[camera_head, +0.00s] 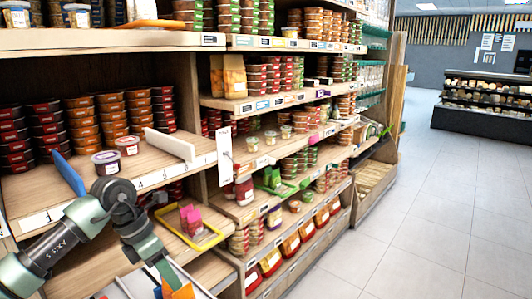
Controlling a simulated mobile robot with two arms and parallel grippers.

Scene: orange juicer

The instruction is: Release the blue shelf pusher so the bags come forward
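The blue shelf pusher (69,174) is a flat blue bar standing tilted on the wooden shelf at the left, near its front edge. I cannot tell what, if anything, it presses on. No bags show clearly behind or beside it; stacked tubs stand farther back. My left arm comes in from the lower left, passes in front of this shelf and bends downward. My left gripper (175,290) is at the bottom edge, below and right of the blue pusher and apart from it. Orange parts show there, cut off by the frame, so its opening is unclear. My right gripper is out of view.
A white pusher (170,145) and two small tubs (106,162) are on the same shelf. A yellow tray (190,228) with pink items sits lower. An orange pusher (150,24) lies on the upper shelf. The tiled floor (430,215) at right is clear.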

